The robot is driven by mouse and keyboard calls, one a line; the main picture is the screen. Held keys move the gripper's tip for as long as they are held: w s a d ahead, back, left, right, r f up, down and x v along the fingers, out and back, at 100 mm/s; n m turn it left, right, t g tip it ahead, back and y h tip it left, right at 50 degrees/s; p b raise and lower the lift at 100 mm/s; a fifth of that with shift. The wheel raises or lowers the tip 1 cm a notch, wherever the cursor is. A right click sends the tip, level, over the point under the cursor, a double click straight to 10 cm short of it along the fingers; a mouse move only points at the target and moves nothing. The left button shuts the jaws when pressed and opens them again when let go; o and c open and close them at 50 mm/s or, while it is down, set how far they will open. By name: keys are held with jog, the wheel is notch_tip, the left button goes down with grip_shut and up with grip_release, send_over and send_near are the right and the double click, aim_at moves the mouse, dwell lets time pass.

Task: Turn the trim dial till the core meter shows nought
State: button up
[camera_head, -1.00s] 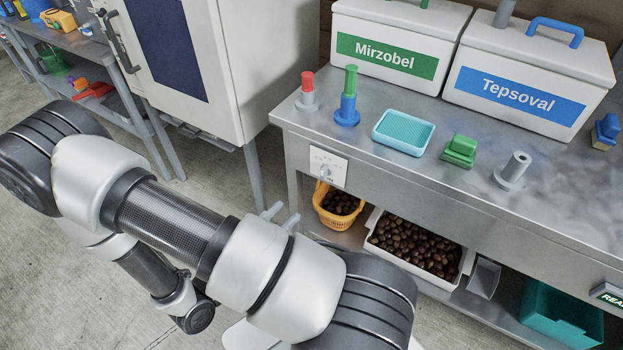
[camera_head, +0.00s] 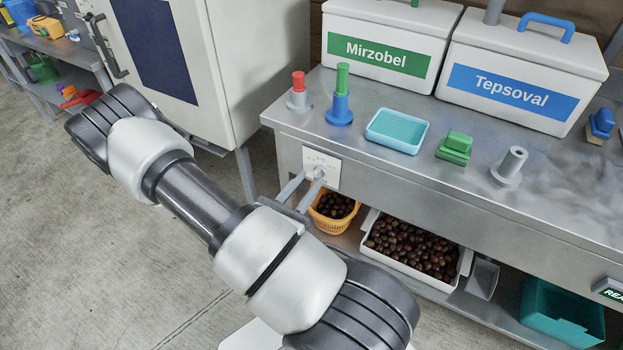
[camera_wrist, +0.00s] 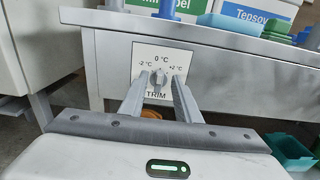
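The trim dial (camera_wrist: 158,80) is a small grey knob on a white plate marked TRIM, -2 °C, 0 °C and +2 °C. The plate (camera_head: 333,166) is set in the bench's front edge; the dial is partly hidden there by my fingers. My gripper (camera_head: 311,179) is open and empty, its two fingers pointing at the plate. In the wrist view the fingertips lie left and right of the dial with a gap on each side. I cannot tell how far they are from the plate, nor the dial's exact setting. No core meter reading is legible.
An orange basket (camera_head: 334,226) and a white crate (camera_head: 463,262), both holding chestnuts, stand on the shelf below the dial. A cut-off dark sign (camera_head: 609,293) shows at the right. A tall white cabinet (camera_head: 250,70) stands left of the bench.

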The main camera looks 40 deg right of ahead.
aim_at(318, 174)
jog(key=shift+x, duration=1.25)
grip_shut()
jog(key=shift+w+a+r+n+p, duration=0.15)
jog(key=shift+r+n+p, duration=0.1)
jog(key=shift+n+p, duration=0.5)
jog(key=shift+w+n+p, duration=0.1)
jog(key=shift+n+p, duration=0.35)
jog(key=shift+n, duration=0.2)
jog(key=shift+w+f+n+p, duration=0.15)
jog(key=shift+n+p, duration=0.1)
jog(key=shift+n, duration=0.35)
jog(key=shift+s+f+n+p, duration=0.1)
jog(key=shift+f+n+p, duration=0.1)
jog(key=shift+n, duration=0.4)
grip_release()
